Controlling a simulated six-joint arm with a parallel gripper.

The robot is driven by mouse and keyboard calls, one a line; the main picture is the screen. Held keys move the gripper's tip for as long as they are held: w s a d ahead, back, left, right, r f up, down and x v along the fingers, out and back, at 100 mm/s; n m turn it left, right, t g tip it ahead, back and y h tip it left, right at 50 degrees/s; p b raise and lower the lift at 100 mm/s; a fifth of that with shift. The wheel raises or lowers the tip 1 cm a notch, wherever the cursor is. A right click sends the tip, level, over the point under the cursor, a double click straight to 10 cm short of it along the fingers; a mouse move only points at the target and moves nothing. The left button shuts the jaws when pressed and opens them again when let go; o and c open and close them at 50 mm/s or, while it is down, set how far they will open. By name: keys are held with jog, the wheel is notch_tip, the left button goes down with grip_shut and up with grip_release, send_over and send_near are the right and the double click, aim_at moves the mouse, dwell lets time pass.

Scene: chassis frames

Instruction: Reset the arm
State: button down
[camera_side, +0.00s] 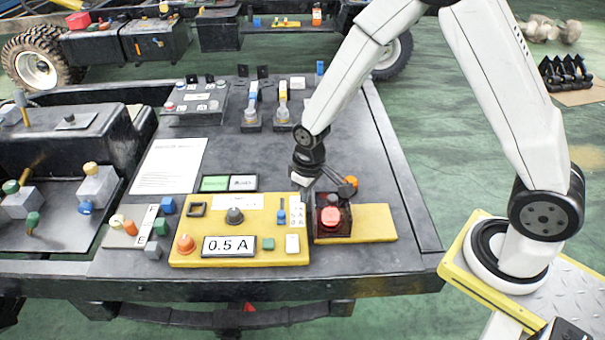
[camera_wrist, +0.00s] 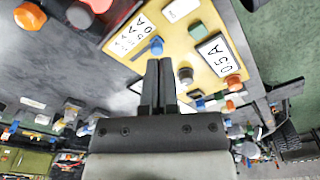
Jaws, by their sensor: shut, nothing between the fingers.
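My gripper (camera_wrist: 158,62) points down over the yellow panel (camera_wrist: 230,40) in the wrist view, its two dark fingers together and nothing between them. A blue switch (camera_wrist: 156,46) shows close to the fingertips; I cannot tell whether they touch. In the side view my gripper (camera_side: 303,186) is above the right end of the yellow control panel (camera_side: 182,255), near the blue slider switch (camera_side: 282,216). The panel's display (camera_side: 229,246) reads 0.5 A. A red button (camera_side: 331,217) in a dark housing stands just right of it, partly behind my gripper's parts.
A paper sheet (camera_side: 170,166) and a green-and-white label plate (camera_side: 229,183) lie on the dark table (camera_side: 345,125). Small coloured knobs and blocks stand at the left. More switch units (camera_side: 252,112) are at the back. The table's right strip is clear.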

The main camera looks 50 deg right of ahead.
jog(key=s+d+r+m+t, duration=0.1)
jog(key=s+d+r, duration=0.3)
jog(key=s+r, duration=0.6)
jog(key=shift+s+d+r+m+t, duration=0.2)
jog(key=shift+s+d+m+t, duration=0.2)
jog(key=shift+s+m, duration=0.2)
